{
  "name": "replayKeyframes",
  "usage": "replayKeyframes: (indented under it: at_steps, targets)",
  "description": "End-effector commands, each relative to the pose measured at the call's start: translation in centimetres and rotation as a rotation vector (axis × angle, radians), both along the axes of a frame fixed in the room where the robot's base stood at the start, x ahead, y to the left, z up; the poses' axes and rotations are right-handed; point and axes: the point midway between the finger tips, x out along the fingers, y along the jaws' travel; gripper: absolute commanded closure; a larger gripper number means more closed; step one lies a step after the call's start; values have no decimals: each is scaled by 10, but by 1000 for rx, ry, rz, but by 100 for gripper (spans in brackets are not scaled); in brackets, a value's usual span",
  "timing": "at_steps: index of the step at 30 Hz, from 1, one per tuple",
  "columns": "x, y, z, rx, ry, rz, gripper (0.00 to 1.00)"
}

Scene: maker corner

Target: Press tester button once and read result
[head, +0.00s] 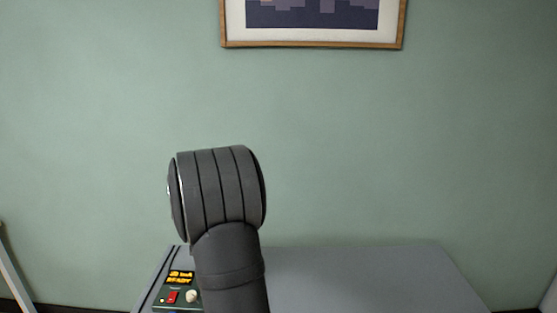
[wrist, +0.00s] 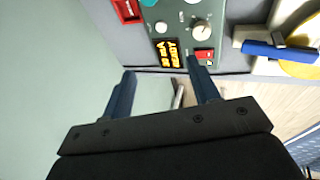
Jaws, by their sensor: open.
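The tester (head: 180,307) is a dark green box at the near left of the grey table, partly hidden by my arm. In the head view it shows a lit yellow display (head: 180,277), a red switch or button (head: 172,297) and a whitish knob (head: 191,296). In the wrist view the tester (wrist: 178,42) is at the top, with its orange-lit display (wrist: 167,53), red control (wrist: 205,54), white knob (wrist: 200,28) and a smaller white round part (wrist: 161,27). The display's characters are too small to read surely. My gripper (wrist: 160,68) is open and empty; its right fingertip appears near the red control, contact unclear.
A red tray-like thing (wrist: 128,10) lies beside the tester. On the other side are a blue-and-white object (wrist: 280,50) and a yellow round piece (wrist: 303,68). The grey table (head: 360,280) looks bare to the right. A framed picture (head: 312,42) hangs on the wall.

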Motion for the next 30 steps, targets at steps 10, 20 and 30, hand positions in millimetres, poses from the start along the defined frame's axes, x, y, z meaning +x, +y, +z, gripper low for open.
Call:
replayKeyframes:
  at_steps: [10, 20, 30]
  targets:
    - [0, 0, 0, 0, 0, 0, 100]
    - [0, 0, 0, 0, 0, 0, 100]
    - [0, 0, 0, 0, 0, 0, 100]
